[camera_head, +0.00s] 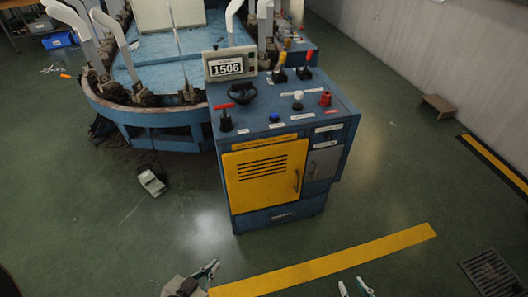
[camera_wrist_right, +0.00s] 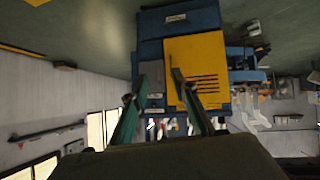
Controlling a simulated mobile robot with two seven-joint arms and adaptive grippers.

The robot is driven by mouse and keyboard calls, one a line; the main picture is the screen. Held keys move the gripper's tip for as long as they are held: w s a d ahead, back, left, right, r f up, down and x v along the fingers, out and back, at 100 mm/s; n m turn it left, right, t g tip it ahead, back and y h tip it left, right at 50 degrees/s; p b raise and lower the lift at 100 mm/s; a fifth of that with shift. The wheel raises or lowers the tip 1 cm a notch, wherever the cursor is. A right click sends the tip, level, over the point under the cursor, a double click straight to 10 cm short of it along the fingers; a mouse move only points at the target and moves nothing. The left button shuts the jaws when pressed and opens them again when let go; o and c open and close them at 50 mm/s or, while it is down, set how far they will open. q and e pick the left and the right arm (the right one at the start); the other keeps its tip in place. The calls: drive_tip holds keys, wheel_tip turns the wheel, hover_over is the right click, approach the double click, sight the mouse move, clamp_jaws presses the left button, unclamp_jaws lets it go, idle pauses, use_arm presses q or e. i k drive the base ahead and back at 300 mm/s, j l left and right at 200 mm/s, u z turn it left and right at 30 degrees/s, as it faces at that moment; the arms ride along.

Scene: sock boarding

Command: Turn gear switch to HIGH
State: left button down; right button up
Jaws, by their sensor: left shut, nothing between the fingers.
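The blue control console (camera_head: 225,165) stands in the middle of the head view, with knobs and levers on its sloped top. I see a red T-handle (camera_head: 224,112), a black handwheel (camera_head: 242,93), a blue knob (camera_head: 273,117), a white-topped knob (camera_head: 298,98) and a red knob (camera_head: 325,98). The labels are too small to read, so I cannot tell which is the gear switch. My left gripper (camera_head: 211,268) is shut and empty at the bottom, well short of the console. My right gripper (camera_head: 356,286) is open and empty at the bottom; its spread fingers show in the right wrist view (camera_wrist_right: 152,88).
A display reading 1506 (camera_head: 230,65) stands at the console's back left. The blue machine ring (camera_head: 150,115) with white sock forms (camera_head: 117,42) is behind. A yellow floor stripe (camera_head: 325,264) crosses in front. The green floor before the console is clear.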

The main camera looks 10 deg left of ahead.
sight(328, 136)
drive_tip(key=k+j, duration=0.2)
drive_tip(key=j, duration=0.25)
drive_tip(key=k+j+z, duration=0.15)
drive_tip(key=j, duration=0.25)
drive_tip(key=k+j, duration=0.25)
drive_tip(key=j, duration=0.15)
drive_tip(key=i+l, duration=0.2)
drive_tip(key=l, duration=0.2)
drive_tip(key=i+l+u, duration=0.1)
drive_tip(key=l, duration=0.35)
drive_tip(key=i+l, duration=0.25)
drive_tip(key=l, duration=0.2)
drive_tip(key=i+l+u, duration=0.1)
drive_tip(key=l, duration=0.3)
drive_tip(key=i+l, duration=0.25)
drive_tip(key=l, duration=0.2)
drive_tip(key=i+l+u, duration=0.1)
drive_tip(key=l, duration=0.35)
drive_tip(key=i+l, duration=0.2)
drive_tip(key=l, duration=0.25)
drive_tip(key=i+l+u, duration=0.15)
drive_tip(key=l, duration=0.3)
